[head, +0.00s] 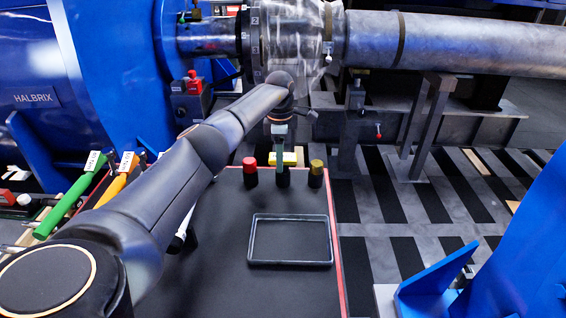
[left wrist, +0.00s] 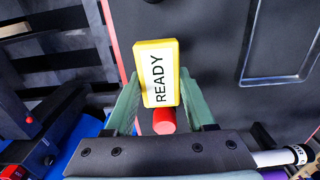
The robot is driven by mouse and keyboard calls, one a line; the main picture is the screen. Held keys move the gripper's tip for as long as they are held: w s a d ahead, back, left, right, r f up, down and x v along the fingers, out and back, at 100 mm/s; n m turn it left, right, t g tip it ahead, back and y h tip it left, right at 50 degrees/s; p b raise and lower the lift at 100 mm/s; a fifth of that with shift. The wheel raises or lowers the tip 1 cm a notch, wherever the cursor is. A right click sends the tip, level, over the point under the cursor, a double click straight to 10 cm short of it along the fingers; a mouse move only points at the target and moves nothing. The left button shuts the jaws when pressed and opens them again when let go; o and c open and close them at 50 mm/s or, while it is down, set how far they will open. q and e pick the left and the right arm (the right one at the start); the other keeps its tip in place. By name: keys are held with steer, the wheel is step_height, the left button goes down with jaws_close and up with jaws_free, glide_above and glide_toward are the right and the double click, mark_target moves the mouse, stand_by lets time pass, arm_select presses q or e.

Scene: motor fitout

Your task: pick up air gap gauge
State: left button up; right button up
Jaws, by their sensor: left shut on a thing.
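In the head view my left gripper (head: 282,158) points down at the back edge of the dark worktop, with the yellow gauge (head: 291,158) partly hidden behind a finger. I cannot tell whether the gauge still touches what is under it. My right gripper is in neither view.
A red-capped cylinder (head: 250,168) stands left of the gripper and a yellow-capped one (head: 317,172) right of it. An empty shallow tray (head: 250,245) lies nearer on the worktop (head: 240,295). Green-handled (head: 66,208) and orange-handled tools lie left. A large metal shaft (head: 450,45) runs behind.

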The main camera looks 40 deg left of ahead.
arm_select(q)
jaws_close()
steer(key=shift+r, duration=0.1)
